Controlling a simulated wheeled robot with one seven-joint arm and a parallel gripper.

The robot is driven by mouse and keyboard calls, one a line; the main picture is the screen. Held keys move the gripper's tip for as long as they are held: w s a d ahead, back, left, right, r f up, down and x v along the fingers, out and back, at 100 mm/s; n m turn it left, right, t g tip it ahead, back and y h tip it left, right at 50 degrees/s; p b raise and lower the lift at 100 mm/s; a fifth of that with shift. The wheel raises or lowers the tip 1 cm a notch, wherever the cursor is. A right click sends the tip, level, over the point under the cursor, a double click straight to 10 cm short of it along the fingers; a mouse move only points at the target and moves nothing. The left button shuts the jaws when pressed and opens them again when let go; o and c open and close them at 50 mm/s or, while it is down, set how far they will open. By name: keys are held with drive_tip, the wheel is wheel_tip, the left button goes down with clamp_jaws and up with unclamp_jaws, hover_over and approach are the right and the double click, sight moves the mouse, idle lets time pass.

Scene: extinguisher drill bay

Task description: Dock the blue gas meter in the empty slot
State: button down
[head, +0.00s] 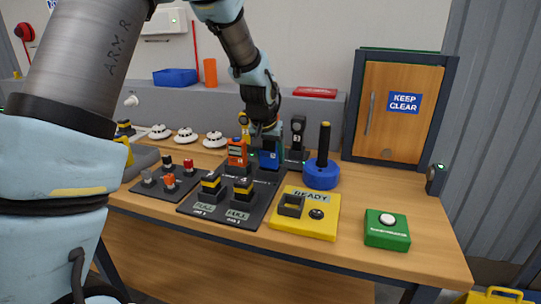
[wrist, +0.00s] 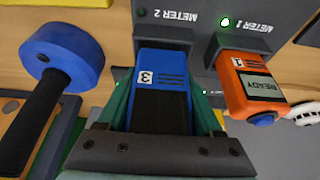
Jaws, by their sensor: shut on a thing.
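The blue gas meter (head: 269,158), marked 3, is held upright over the dark dock panel at the middle of the bench. In the wrist view the blue meter (wrist: 162,68) sits between the green fingers of my gripper (wrist: 160,112), which is shut on it. The slot labelled METER 2 (wrist: 168,33) lies directly at the meter's far end. I cannot tell whether the meter is seated in it or just short of it. An orange meter (head: 237,152), marked 1 and showing READY, stands in the METER 1 slot beside it, where a green light (wrist: 225,22) glows.
A blue round base with a black handle (head: 322,170) stands close on the right. A yellow READY box (head: 305,215) and a green button box (head: 387,229) are in front right. Black-and-yellow blocks (head: 211,186) stand in front. White domed discs (head: 186,135) lie behind left.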

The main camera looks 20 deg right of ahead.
drive_tip(key=shift+f+b, duration=0.3)
drive_tip(key=shift+f, duration=0.15)
idle(0.4)
drive_tip(key=shift+r+p, duration=1.75)
drive_tip(key=shift+r, duration=0.8)
